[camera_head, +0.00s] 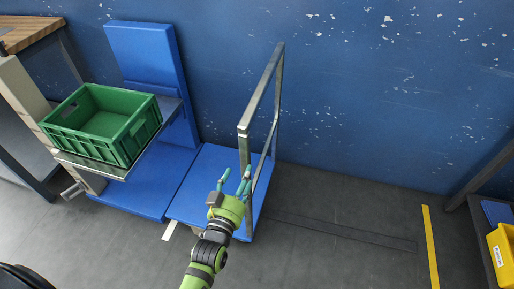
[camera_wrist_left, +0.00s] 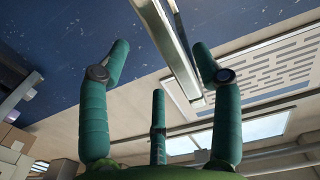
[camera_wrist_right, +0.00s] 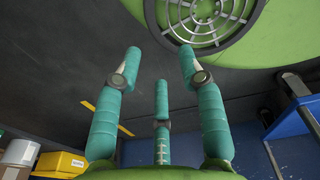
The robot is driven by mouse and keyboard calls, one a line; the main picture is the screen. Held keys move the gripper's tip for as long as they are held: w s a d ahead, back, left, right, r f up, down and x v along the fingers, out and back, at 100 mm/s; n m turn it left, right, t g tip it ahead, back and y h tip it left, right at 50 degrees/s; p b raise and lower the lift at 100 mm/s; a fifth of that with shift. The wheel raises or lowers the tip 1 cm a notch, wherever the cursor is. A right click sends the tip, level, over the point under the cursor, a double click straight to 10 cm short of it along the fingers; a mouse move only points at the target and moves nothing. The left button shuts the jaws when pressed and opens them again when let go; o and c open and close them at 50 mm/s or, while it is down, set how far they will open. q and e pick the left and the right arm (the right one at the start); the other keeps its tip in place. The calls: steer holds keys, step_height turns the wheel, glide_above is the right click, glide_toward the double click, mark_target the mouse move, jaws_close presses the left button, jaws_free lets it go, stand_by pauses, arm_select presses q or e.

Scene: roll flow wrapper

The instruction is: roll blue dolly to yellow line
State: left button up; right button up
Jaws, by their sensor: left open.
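The blue dolly (camera_head: 210,178) stands on the floor against the blue wall, with an upright grey metal handle frame (camera_head: 243,152) at its right end. My left gripper (camera_head: 236,178) is open beside the near post of that frame. In the left wrist view a metal bar (camera_wrist_left: 168,48) passes between the spread fingers; contact cannot be told. The yellow line (camera_head: 430,246) lies on the floor at the right, well apart from the dolly. My right gripper (camera_wrist_right: 160,58) shows only in its own wrist view, open and empty.
A green crate (camera_head: 103,124) sits on a metal shelf left of the dolly, above another blue platform. A yellow bin (camera_head: 501,250) stands at the far right beyond the line. A dark strip (camera_head: 340,230) lies on the otherwise clear floor between dolly and line.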

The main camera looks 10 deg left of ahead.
mark_target(246, 161)
arm_select(q)
steer(key=w, duration=0.1)
steer(key=w+r, duration=0.1)
steer(key=shift+w+a+r, duration=0.1)
steer(key=shift+w+r, duration=0.05)
steer(key=shift+w, duration=0.15)
steer(key=w, duration=0.3)
steer(key=shift+w, duration=0.6)
jaws_close()
arm_select(e)
steer(key=shift+s, duration=0.7)
